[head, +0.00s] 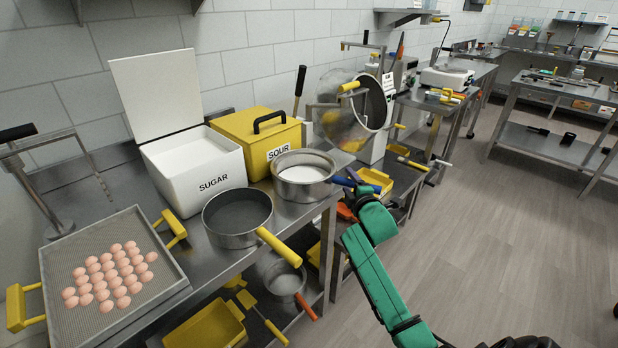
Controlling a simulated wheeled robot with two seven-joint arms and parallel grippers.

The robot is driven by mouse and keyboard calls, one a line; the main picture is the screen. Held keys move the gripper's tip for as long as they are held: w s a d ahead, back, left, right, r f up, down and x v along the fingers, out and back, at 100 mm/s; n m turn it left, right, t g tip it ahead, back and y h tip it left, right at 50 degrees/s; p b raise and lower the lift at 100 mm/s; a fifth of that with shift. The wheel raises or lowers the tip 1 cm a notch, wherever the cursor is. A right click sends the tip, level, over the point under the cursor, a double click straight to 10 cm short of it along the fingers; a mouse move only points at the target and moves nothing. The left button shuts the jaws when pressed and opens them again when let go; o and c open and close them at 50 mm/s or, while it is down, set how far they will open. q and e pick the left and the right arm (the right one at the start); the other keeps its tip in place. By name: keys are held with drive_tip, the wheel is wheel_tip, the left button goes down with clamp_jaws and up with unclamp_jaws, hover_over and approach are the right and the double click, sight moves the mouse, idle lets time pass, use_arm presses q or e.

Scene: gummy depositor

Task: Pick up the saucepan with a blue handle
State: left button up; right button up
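The saucepan with a blue handle (303,171) stands upright on the steel counter in the head view, with white contents inside. Its blue handle (344,181) points right, past the counter's edge. My green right arm comes up from the bottom right, and my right gripper (358,190) is at the outer end of this handle. The fingers are small and partly hidden there, so I cannot tell whether they are closed on the handle. My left gripper is not in view.
A saucepan with a yellow handle (238,217) stands close by at the front left. Behind are the white SUGAR bin (194,172) and yellow SOUR bin (257,140). A tray (172,268) of pink balls lies left. The floor (480,240) at right is clear.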

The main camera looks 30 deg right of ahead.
clamp_jaws()
idle(1.2)
drive_tip(key=shift+r, duration=0.1)
